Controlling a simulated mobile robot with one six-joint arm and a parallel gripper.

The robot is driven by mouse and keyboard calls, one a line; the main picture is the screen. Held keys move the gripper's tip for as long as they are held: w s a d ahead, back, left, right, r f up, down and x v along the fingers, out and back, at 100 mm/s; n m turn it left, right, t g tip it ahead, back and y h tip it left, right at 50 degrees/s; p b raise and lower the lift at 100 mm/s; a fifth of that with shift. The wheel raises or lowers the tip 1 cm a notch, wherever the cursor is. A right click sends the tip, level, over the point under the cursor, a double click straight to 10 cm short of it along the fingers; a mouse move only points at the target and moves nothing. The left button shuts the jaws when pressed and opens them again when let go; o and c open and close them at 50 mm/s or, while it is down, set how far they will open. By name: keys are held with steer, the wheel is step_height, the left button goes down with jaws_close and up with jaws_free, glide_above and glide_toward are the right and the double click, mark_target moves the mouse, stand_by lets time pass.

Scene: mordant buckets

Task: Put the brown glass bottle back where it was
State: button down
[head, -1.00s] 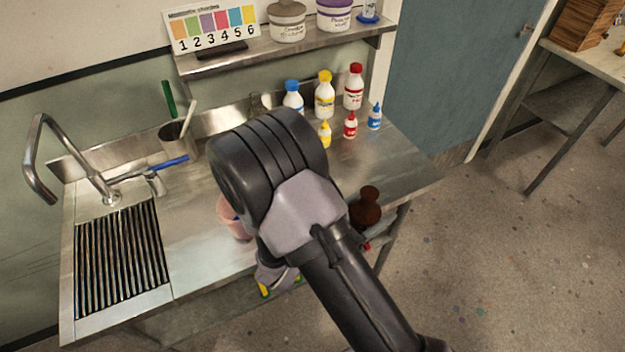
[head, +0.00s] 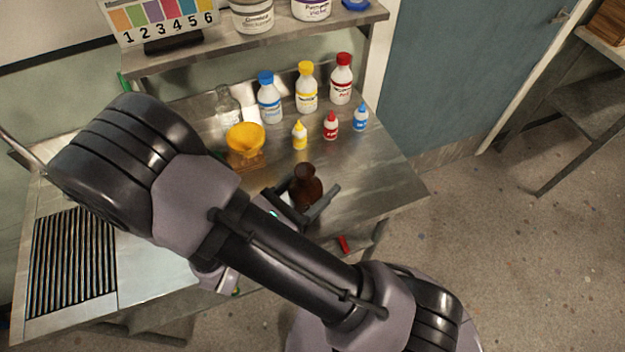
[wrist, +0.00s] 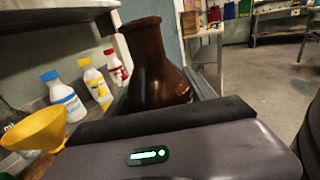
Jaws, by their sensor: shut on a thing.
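The brown glass bottle (head: 306,187) is a dark, narrow-necked bottle with a wide body. In the head view it is right of the yellow funnel, over the front right part of the steel bench (head: 375,180). My gripper (head: 308,203) is shut on it, with a finger showing at its right side. In the wrist view the bottle (wrist: 152,65) stands nearly upright, leaning a little, above the dark jaw. Its base is hidden, so I cannot tell whether it touches the bench.
A yellow funnel (head: 245,143) is just left of the bottle. Blue-, yellow- and red-capped (head: 341,80) white bottles stand behind, with small dropper bottles (head: 300,136) before them. A clear glass bottle (head: 228,107) stands near the wall. The bench's right end is clear.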

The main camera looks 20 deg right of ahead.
steer(key=w+f+b, duration=0.1)
steer(key=w+d+f, duration=0.1)
steer(key=w+f+b, duration=0.1)
steer(key=f, duration=0.1)
steer(key=shift+w+d+b, duration=0.3)
steer(key=shift+w+b, duration=0.05)
steer(key=shift+w, duration=0.05)
steer(key=shift+c, duration=1.6)
jaws_free()
